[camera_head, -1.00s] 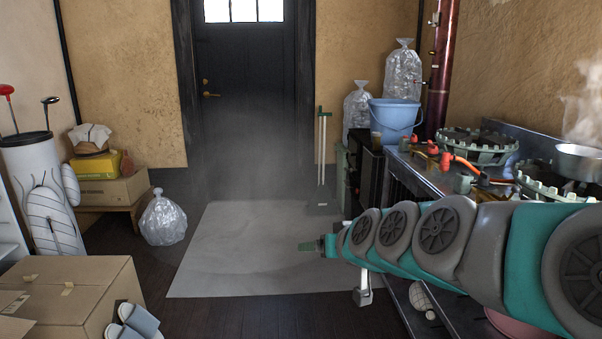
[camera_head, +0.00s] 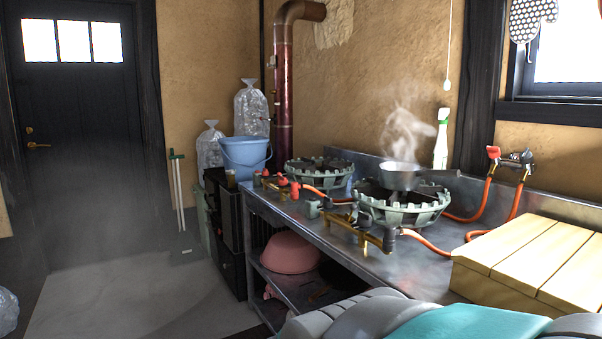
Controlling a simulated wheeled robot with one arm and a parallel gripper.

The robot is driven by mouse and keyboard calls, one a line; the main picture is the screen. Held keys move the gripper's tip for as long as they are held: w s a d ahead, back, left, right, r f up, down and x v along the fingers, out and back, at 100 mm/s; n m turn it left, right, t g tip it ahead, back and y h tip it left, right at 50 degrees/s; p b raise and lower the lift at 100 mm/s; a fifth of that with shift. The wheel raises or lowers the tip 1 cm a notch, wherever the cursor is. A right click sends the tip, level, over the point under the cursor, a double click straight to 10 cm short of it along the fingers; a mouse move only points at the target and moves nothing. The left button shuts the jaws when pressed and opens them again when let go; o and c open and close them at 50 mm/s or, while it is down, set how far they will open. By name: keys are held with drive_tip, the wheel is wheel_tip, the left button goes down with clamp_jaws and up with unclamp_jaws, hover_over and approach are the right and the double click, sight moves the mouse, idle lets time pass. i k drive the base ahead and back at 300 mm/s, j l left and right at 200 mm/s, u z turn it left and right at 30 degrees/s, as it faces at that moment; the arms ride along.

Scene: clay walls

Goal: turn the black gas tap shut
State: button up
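On the wall at the right, behind the metal counter (camera_head: 400,270), two gas taps stand side by side. The left one is a red-handled tap (camera_head: 493,153). The right one is a dark, seemingly black tap (camera_head: 527,162). Each has an orange hose (camera_head: 482,203) running down from it. Small dark knobs (camera_head: 364,222) also sit on the brass valve of the near burner (camera_head: 404,207). Whether the black tap is open or shut is too small to tell. My arm shows at the bottom edge, but my gripper is out of the frame.
A steaming pan (camera_head: 400,177) sits on the near burner. The far burner (camera_head: 320,173) is bare. A slatted wooden box (camera_head: 535,262) stands on the counter below the wall taps. Open floor (camera_head: 130,295) lies to the left.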

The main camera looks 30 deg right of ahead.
sight(525, 157)
drive_tip(key=z, duration=2)
